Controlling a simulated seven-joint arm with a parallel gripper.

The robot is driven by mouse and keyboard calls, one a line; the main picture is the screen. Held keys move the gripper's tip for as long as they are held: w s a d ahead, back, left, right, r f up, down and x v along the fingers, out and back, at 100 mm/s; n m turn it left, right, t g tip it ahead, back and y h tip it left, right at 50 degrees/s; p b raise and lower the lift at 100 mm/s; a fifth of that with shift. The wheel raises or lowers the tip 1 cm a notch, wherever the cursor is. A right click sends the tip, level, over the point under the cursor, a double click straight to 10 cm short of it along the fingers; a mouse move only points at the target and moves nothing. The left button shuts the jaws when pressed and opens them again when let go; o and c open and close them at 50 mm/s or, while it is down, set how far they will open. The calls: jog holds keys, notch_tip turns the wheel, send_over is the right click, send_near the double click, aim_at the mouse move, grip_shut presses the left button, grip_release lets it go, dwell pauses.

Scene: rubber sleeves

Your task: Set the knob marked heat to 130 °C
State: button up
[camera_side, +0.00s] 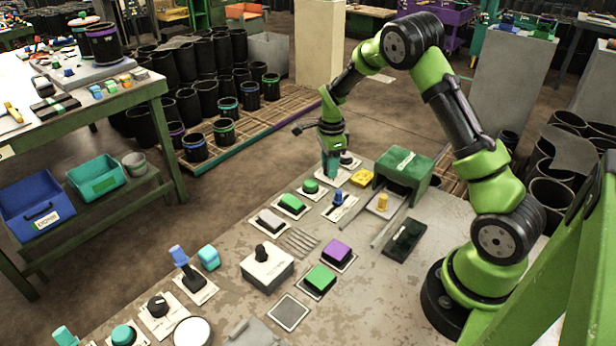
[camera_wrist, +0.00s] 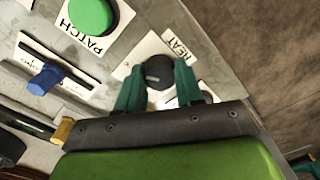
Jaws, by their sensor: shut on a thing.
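The knob marked HEAT (camera_wrist: 158,72) is a dark round knob on a white plate, in the upper middle of the wrist view. My gripper (camera_wrist: 157,88) has its two green fingers on either side of this knob, shut on it. Its dial marks are mostly hidden by the fingers, so I cannot read the setting. In the side view my gripper (camera_side: 331,176) points down at the far edge of the table, and its fingers hide the knob.
A green button marked PATCH (camera_wrist: 90,14) and a blue slider (camera_wrist: 45,79) are close by. A yellow block (camera_side: 362,177) and a green box (camera_side: 404,165) stand right of my gripper. Several other buttons and switches cover the table (camera_side: 225,262).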

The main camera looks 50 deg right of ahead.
jog(key=n, duration=1.1)
jog(key=shift+s+n, duration=0.1)
jog(key=shift+n, duration=0.3)
jog(key=n, duration=0.6)
jog(key=shift+r, duration=0.1)
jog(key=n, duration=0.6)
dwell(0.4)
jog(key=o, duration=1)
jog(key=shift+o, duration=0.2)
